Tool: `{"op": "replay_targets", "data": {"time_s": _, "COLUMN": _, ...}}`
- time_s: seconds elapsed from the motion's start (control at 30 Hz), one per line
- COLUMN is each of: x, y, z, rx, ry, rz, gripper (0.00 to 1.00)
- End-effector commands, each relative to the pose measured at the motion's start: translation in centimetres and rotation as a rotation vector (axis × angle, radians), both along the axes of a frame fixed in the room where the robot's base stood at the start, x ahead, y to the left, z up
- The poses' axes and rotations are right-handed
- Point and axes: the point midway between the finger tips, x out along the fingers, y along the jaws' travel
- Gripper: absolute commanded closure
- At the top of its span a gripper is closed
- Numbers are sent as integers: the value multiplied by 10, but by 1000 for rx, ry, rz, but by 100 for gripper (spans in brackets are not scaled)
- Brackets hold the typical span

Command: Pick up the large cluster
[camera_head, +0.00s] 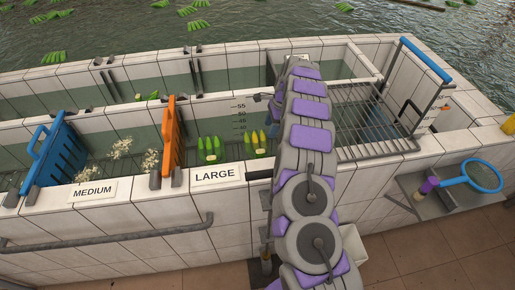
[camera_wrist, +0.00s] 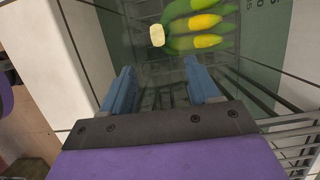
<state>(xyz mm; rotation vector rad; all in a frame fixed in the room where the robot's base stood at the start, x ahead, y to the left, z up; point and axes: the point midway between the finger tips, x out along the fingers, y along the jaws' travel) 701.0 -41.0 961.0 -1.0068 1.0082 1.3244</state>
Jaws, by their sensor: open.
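In the head view, two banana clusters float in the compartment behind the LARGE label (camera_head: 215,174). One green-and-yellow cluster (camera_head: 209,149) is left, and another cluster (camera_head: 259,143) is right, close to my arm. In the wrist view, a cluster (camera_wrist: 200,28) with green-yellow fruit and a pale cut stem end shows at the top, running off the upper edge. My gripper (camera_wrist: 159,82) has its two blue fingers apart with nothing between them. The cluster's stem end lies beyond the fingertips, without visible contact. In the head view my arm hides most of the gripper.
An orange divider (camera_head: 173,133) and a blue divider (camera_head: 55,155) stand in the tiled trough. A MEDIUM label (camera_head: 93,193) is further left. A metal rack (camera_head: 370,120) is right of my arm. A blue-rimmed net (camera_head: 483,176) sits on a side shelf.

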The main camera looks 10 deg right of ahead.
Motion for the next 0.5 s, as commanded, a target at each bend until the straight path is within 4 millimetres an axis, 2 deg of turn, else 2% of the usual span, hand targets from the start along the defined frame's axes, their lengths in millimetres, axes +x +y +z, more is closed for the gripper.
{"op": "replay_targets", "data": {"time_s": 0.03, "x": -1, "y": 3, "z": -13, "rx": 1, "ry": 5, "rz": 1, "gripper": 39}}
{"op": "replay_targets", "data": {"time_s": 0.3, "x": -1, "y": 18, "z": -63, "rx": 0, "ry": 3, "rz": 3, "gripper": 39}}
{"op": "replay_targets", "data": {"time_s": 0.5, "x": -1, "y": 23, "z": -83, "rx": 1, "ry": 2, "rz": 1, "gripper": 39}}
